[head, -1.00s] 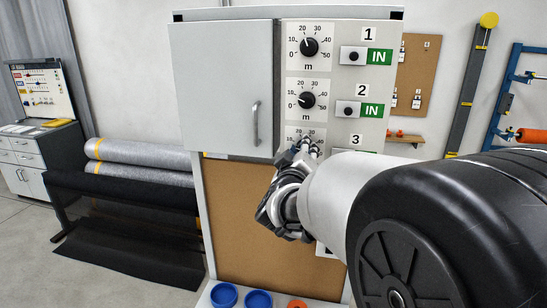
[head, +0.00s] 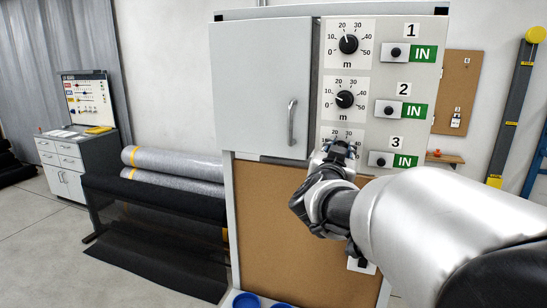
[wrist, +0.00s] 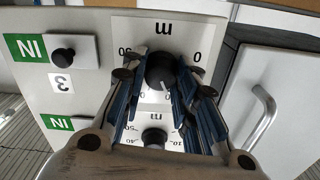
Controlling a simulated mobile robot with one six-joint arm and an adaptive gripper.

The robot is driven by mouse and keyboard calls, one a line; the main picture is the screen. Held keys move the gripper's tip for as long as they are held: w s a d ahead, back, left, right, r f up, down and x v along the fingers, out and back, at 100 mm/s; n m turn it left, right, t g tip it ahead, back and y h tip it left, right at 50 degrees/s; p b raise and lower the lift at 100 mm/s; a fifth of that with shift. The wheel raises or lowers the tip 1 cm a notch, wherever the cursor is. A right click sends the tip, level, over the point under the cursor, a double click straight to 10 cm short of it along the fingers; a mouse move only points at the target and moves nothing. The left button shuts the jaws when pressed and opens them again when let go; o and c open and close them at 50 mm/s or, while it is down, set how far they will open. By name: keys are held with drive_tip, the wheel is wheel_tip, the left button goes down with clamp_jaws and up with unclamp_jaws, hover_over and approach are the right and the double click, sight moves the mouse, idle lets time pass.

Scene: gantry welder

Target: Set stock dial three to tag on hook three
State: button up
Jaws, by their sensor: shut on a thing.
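Stock dial three is a round black knob (wrist: 160,70) on a white scale plate (wrist: 188,24), upside down in the wrist view. In the head view its knob is mostly hidden behind my gripper (head: 340,152). My gripper is shut on the knob, its blue-padded fingers on either side in the wrist view (wrist: 163,82). A pale mark shows on the knob's edge, but I cannot tell its exact reading. Small white tags (head: 456,121) hang on the brown board (head: 458,85) at the right; their text is too small to read and I cannot tell which hook is three.
Dial one (head: 348,43) and dial two (head: 344,99) sit above on the same panel. Black-knobbed switches with green IN labels (head: 405,161) are close on the right. The grey cabinet door (head: 262,85) with its handle (head: 292,122) is on the left.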

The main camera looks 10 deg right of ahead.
drive_tip(key=shift+f+m+b, duration=0.15)
drive_tip(key=shift+m+b, duration=4.55)
drive_tip(key=shift+m, duration=4.4)
drive_tip(key=o, duration=1.1)
drive_tip(key=shift+c, duration=0.2)
